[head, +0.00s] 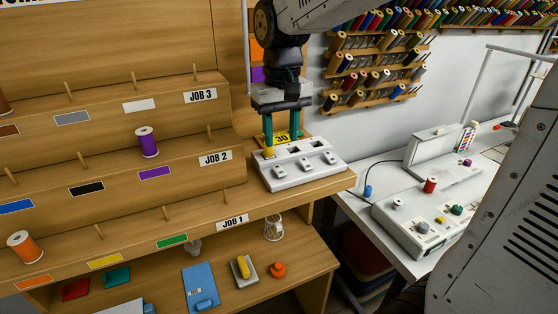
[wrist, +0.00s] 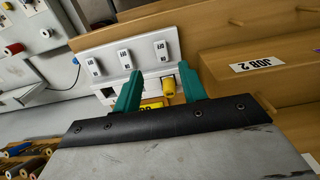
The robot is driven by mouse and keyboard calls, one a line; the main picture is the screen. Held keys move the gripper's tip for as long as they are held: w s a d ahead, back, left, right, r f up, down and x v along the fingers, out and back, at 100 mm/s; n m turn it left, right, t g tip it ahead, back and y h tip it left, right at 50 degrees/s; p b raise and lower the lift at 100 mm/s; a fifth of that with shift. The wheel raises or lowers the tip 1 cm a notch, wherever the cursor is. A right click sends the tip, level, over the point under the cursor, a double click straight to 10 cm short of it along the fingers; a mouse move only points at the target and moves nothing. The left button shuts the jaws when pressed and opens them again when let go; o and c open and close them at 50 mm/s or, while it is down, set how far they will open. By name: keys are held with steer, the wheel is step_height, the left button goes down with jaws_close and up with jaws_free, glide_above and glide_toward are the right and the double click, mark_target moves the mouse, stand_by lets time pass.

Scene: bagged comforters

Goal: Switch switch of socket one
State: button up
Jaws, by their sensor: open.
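A white socket panel (head: 305,172) sits on the wooden bench top at the right end of the stepped rack. It has three rocker switches along its front and sockets behind them. In the wrist view the switches are a left one (wrist: 93,67), a middle one (wrist: 125,59) and a right one (wrist: 161,50); their settings are too small to tell. A yellow plug (wrist: 168,88) is at the socket behind the right switch. My gripper (head: 282,143) points down over the panel's back, its teal fingers apart. In the wrist view (wrist: 158,72) they straddle the plug, the right finger close beside it.
A yellow "30" label (head: 283,137) shows between my fingers. The stepped rack at left holds pegs, a purple spool (head: 147,141) and an orange spool (head: 24,246). A white machine (head: 425,220) stands on a table at right. Thread racks (head: 375,65) hang on the wall behind.

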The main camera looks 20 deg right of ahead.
mark_target(279, 169)
steer(key=shift+w+a+f, duration=0.15)
steer(key=shift+w+f, duration=0.15)
steer(key=shift+w, duration=0.05)
step_height(279, 169, down, 7)
steer(key=shift+f, duration=0.2)
jaws_close()
